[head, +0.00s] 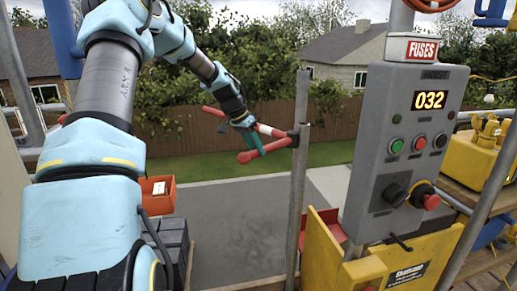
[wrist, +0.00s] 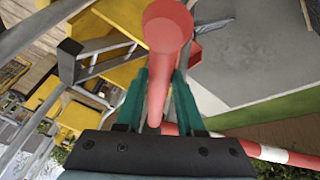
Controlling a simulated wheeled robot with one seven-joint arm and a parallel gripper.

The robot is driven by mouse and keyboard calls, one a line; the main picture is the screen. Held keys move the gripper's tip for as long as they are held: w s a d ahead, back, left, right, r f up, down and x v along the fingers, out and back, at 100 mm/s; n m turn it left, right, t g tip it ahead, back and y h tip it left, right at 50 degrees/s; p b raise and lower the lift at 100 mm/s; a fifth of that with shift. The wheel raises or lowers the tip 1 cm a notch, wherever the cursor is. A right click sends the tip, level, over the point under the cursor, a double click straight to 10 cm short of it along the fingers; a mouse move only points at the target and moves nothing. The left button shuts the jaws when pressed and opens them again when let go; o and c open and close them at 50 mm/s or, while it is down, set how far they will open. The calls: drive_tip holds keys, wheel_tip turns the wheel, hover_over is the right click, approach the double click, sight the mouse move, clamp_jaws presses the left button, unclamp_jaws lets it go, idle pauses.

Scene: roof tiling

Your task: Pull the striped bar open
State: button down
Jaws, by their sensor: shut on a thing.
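The striped bar (head: 268,130) is red and white and meets the upright pole (head: 301,160) at a dark clamp, at mid-height in the head view. A plain red arm (head: 278,146) of it juts out below. In the wrist view the red arm (wrist: 167,30) ends in a round face, and a red and white length (wrist: 270,153) shows at the lower right. My gripper (head: 257,150) has its teal fingers on either side of the red arm, shut on it. The wrist view also shows the fingers (wrist: 157,95) flanking it. Part of the bar behind the gripper is hidden.
A grey hoist control box (head: 410,150) reading 032 stands right of the pole, above a yellow panel (head: 330,255). An orange bin (head: 158,205) sits at the lower left. Beyond the bar are open grey paving (head: 235,225), grass and a brown fence.

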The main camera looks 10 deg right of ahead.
idle(0.3)
drive_tip(key=c, duration=0.5)
unclamp_jaws()
drive_tip(key=shift+r, duration=0.1)
drive_tip(key=b+v, duration=0.3)
drive_tip(key=v, duration=0.7)
drive_tip(key=shift+a+r, duration=0.15)
drive_tip(key=shift+r, duration=0.1)
drive_tip(key=shift+s, duration=0.1)
